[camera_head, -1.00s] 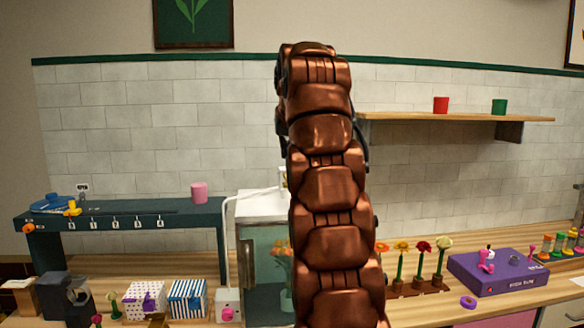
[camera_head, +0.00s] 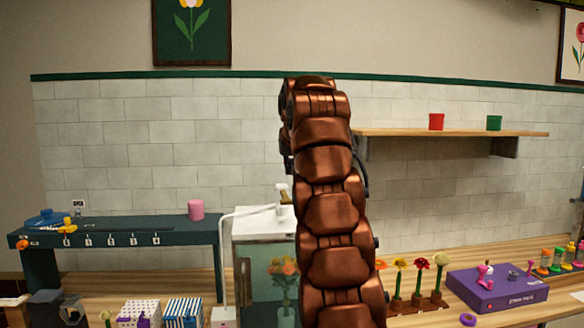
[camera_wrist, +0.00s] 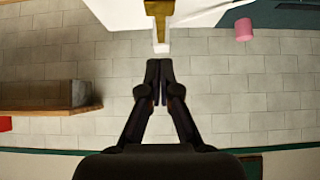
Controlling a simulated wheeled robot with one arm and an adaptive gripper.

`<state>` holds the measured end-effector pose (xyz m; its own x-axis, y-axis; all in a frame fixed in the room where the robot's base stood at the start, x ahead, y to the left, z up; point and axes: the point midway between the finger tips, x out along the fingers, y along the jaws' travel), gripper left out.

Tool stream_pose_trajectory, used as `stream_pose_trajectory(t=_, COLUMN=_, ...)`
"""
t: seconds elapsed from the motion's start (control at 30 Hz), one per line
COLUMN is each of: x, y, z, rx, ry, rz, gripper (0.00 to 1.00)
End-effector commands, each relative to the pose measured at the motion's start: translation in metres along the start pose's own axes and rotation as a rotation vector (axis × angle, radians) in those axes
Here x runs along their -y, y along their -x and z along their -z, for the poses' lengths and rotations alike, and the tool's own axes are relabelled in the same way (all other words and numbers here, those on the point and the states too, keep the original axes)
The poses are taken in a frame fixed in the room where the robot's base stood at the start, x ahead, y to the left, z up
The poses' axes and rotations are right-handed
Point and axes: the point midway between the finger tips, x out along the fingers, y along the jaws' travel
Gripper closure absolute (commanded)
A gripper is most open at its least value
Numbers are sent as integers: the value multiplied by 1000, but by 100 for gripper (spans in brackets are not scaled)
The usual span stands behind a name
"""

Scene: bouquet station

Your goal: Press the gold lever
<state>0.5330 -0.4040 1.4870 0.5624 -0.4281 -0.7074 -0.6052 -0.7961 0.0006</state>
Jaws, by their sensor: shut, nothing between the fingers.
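The gold lever (camera_wrist: 159,18) is at the top middle of the wrist view, hanging in front of a white housing, with a pale tip at its end. In the head view a small gold part (camera_head: 283,188) shows above the white-topped glass case (camera_head: 262,222), just left of my arm. My gripper (camera_wrist: 160,66) is shut and empty. Its fingertips are just below the lever's pale tip in the wrist picture; I cannot tell whether they touch it. In the head view my arm hides the gripper.
A wooden shelf (camera_head: 455,132) with a red cup (camera_head: 436,121) and a green cup (camera_head: 494,123) is on the right. A pink cup (camera_head: 196,210) stands on the dark rack (camera_head: 180,231). Potted flowers and a purple box (camera_head: 497,288) stand on the counter.

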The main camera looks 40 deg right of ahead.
Motion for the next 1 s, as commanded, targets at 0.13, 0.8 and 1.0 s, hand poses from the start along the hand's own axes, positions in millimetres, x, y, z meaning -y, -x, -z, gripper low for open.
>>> stream_pose_trajectory(t=0.13, x=-2, y=-28, z=-2, rx=4, ry=-2, rz=-2, gripper=100)
stream_pose_trajectory(t=0.8, x=0, y=-83, z=-23, rx=1, ry=0, rz=0, gripper=100)
stream_pose_trajectory(t=1.0, x=0, y=-88, z=-28, rx=2, ry=1, rz=0, gripper=100)
